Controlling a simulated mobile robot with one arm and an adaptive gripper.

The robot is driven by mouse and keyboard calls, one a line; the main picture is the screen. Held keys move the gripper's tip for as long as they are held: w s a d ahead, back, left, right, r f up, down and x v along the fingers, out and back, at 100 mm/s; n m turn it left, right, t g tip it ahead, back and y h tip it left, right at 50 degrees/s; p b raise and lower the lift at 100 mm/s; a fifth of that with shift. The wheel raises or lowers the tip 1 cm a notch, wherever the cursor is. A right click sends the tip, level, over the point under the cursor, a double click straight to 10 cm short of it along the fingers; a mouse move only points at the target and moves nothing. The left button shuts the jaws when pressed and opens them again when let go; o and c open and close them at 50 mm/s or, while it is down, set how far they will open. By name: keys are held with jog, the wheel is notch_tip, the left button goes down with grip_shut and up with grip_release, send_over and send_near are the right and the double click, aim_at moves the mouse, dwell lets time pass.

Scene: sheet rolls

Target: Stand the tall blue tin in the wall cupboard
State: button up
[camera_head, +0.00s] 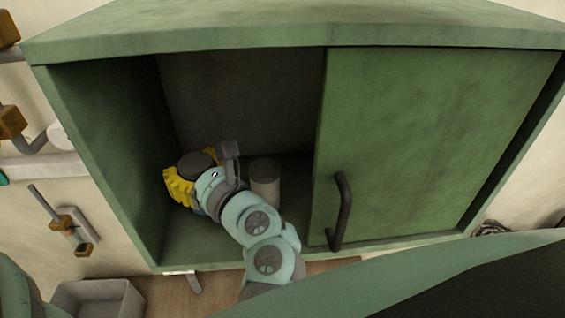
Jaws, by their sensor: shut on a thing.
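The green wall cupboard (120,165) has its left half open and its right half covered by a green door. My arm reaches into the open half from below. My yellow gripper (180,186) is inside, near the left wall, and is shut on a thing. A dark round top (194,162) shows just behind and above the gripper, apparently the tin it holds.
A grey-brown cylinder (265,178) stands in the cupboard to the right of my wrist, close to the door edge. The door (430,140) has a dark handle (341,210). A grey bin (97,299) is below left. Wooden-ended fittings (70,225) are on the left wall.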

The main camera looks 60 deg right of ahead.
jog(key=shift+w+d, duration=0.15)
jog(key=shift+w, duration=0.45)
jog(key=shift+w+d, duration=0.15)
jog(key=shift+w, duration=0.4)
jog(key=shift+f, duration=1.8)
jog(key=shift+f, duration=0.15)
jog(key=o, duration=1.5)
jog(key=shift+s, duration=0.15)
jog(key=s+b, duration=0.1)
jog(key=s, duration=0.1)
jog(key=s+b, duration=0.1)
jog(key=s, duration=0.1)
jog(key=s+b, duration=0.1)
jog(key=b, duration=0.1)
jog(key=shift+s+a, duration=0.4)
jog(key=shift+s+a+b, duration=0.2)
jog(key=shift+s+b, duration=0.2)
jog(key=shift+s, duration=0.3)
